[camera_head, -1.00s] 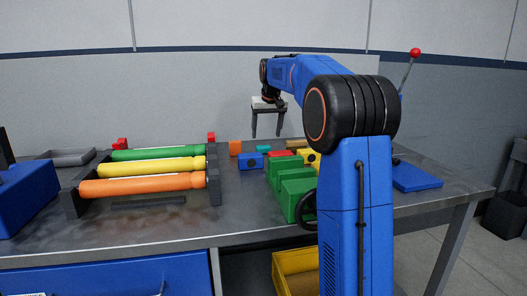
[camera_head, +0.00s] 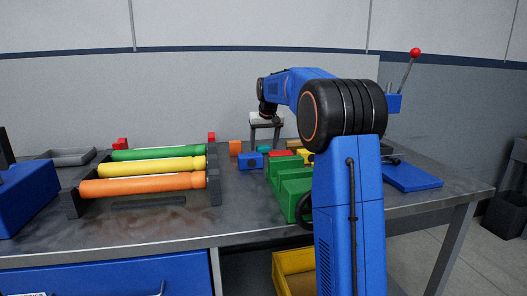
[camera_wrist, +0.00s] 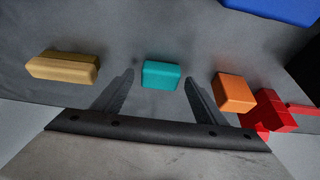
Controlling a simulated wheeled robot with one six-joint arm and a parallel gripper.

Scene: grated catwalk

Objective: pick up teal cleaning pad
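The teal cleaning pad (camera_head: 263,149) lies on the workbench behind the small blue block. In the wrist view the teal pad (camera_wrist: 161,75) sits between the two finger lines, near the fingertips. My gripper (camera_head: 264,137) is above the bench, close over the pad. In the wrist view my gripper (camera_wrist: 158,80) has its fingers spread wide, with a gap on both sides of the pad. Nothing is held. The exact height above the pad is hard to tell.
An orange block (camera_wrist: 234,93) stands just right of the fingers in the wrist view, with red pieces (camera_wrist: 270,110) beyond. A tan block (camera_wrist: 63,67) lies to the left. Green blocks (camera_head: 292,185) and a rack of coloured tubes (camera_head: 214,178) stand nearer the front.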

